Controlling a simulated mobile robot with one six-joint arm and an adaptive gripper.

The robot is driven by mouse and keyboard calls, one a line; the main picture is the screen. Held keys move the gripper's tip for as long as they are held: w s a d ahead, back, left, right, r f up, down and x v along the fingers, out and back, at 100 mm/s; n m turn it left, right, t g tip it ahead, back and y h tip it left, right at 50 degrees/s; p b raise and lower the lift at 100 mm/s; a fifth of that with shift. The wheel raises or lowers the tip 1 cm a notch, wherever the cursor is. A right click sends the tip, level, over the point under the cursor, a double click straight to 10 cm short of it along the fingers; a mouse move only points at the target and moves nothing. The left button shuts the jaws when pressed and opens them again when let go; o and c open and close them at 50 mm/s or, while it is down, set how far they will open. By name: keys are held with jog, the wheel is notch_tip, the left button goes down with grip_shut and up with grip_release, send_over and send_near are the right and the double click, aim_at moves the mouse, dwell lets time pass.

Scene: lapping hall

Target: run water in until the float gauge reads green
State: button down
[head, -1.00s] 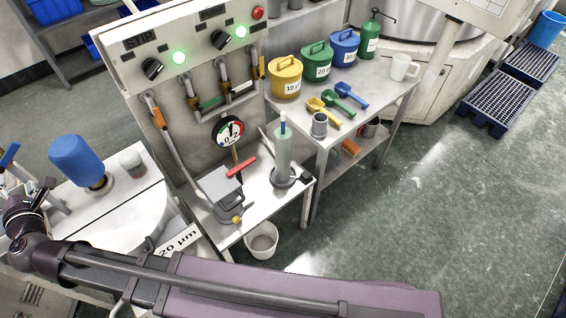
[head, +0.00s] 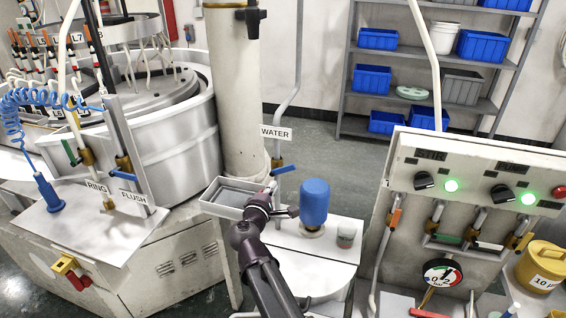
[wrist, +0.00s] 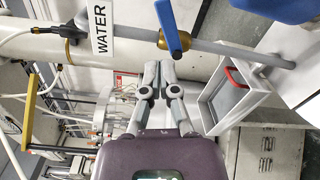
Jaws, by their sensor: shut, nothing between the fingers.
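The WATER label (head: 276,132) hangs on a grey pipe in front of a thick pale column. Just below it is a valve with a blue lever (head: 285,169). In the wrist view the label (wrist: 99,30), the blue lever (wrist: 167,22) and its brass valve body (wrist: 162,42) are at the top. My gripper (wrist: 157,68) is shut and empty, its tips close to the valve; I cannot tell whether they touch it. In the head view my gripper (head: 272,188) is small and partly hidden by my arm. I cannot make out a float gauge for certain.
A grey tray (head: 208,207) lies behind my gripper; a red handle (wrist: 236,78) shows there in the wrist view. A blue bottle (head: 314,203) and small jar (head: 346,233) stand close right. A dial gauge (head: 443,274) is on the control panel (head: 470,169). RING and FLUSH valves are left.

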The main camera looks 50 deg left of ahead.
jog(key=s+a+r+m+h+p, duration=0.1)
jog(key=r+m+p, duration=0.2)
jog(key=m, duration=0.5)
jog(key=s+a+r+m+g+h+p, duration=0.1)
jog(key=a+r+m+p, duration=0.1)
jog(key=m+p, duration=0.4)
jog(key=shift+a+r+m, duration=0.3)
jog(key=shift+r+m, duration=0.5)
jog(key=shift+m, duration=0.2)
jog(key=b, duration=0.2)
send_over(283, 170)
jog(key=s+a, duration=0.1)
jog(key=s, duration=0.2)
notch_tip(283, 170, down, 2)
jog(key=f+b, duration=0.1)
jog(key=w+f+b, duration=0.1)
jog(key=d+f+b, duration=0.1)
jog(key=shift+w+d+f, duration=0.1)
jog(key=shift+w+f, duration=0.1)
jog(key=shift+f, duration=0.1)
jog(key=shift+w+d, duration=0.15)
jog(key=shift+w, duration=0.05)
jog(key=shift+w, duration=0.1)
